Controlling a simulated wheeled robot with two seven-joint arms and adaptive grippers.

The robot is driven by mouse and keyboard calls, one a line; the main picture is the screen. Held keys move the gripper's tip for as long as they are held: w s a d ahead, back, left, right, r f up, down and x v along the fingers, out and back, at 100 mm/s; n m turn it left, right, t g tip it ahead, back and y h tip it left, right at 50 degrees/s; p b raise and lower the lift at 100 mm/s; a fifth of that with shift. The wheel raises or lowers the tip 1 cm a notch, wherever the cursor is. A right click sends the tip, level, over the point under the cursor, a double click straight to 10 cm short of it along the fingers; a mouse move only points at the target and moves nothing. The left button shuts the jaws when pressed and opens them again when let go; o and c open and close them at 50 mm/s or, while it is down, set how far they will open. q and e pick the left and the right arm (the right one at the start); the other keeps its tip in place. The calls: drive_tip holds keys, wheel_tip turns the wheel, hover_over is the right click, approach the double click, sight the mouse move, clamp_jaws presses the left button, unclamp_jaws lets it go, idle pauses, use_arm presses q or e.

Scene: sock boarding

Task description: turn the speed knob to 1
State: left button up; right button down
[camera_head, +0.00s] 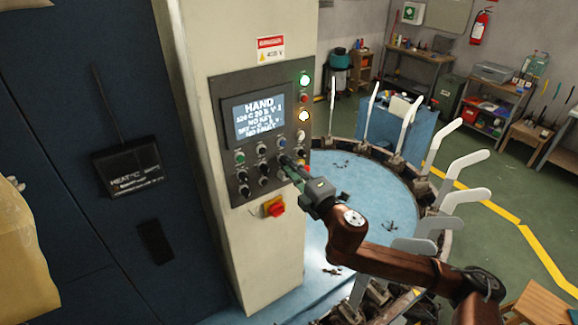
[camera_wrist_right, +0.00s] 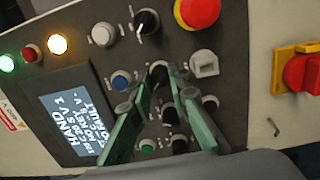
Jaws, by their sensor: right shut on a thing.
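The control panel (camera_head: 257,125) is on the front of a cream column, with a lit display (camera_head: 259,118) that reads HAND and V 1. Several black knobs sit in rows below the display. My right gripper (camera_head: 289,166) reaches the panel from the right, at the right end of these rows. In the right wrist view, its green fingers (camera_wrist_right: 159,82) are shut on a black knob (camera_wrist_right: 158,74). The fingers partly hide that knob, and its label is too small to read. My left gripper is not in view.
A red rotary switch on a yellow plate (camera_head: 274,207) sits below the panel. A red push button (camera_wrist_right: 198,10) and a white-pointer knob (camera_wrist_right: 146,22) are close to the held knob. A round blue table (camera_head: 350,180) with upright white sock forms stands right of the column.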

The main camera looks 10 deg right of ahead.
drive_tip(key=shift+f, duration=0.1)
drive_tip(key=c, duration=1.8)
unclamp_jaws()
drive_tip(key=shift+s, duration=0.1)
drive_tip(key=v, duration=1.2)
